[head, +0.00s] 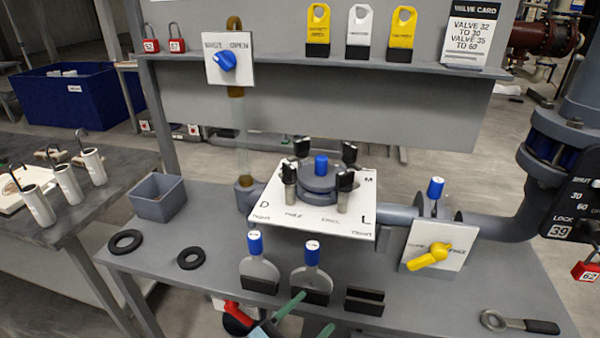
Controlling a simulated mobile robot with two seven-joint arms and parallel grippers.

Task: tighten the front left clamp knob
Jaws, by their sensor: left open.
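The filter press (319,180) stands on a white label plate (270,215) in the middle of the bench, with a blue-topped stem at its centre. Several black clamp knobs surround its round lid. The front left clamp knob (289,173) is black on a pale metal post and looks upright. Nothing touches it. My left gripper (308,318) is at the bottom edge, its two green fingers apart and empty. It is in front of and below the press, near the blue-topped paddles. Most of its body is cut off by the frame. My right gripper is out of view.
Two blue-topped paddles (262,272) and a black slotted block (364,300) stand between my left gripper and the press. A yellow valve handle (430,254) is at right, a wrench (518,322) at front right. A grey bin (158,197) and black rings (125,241) lie left.

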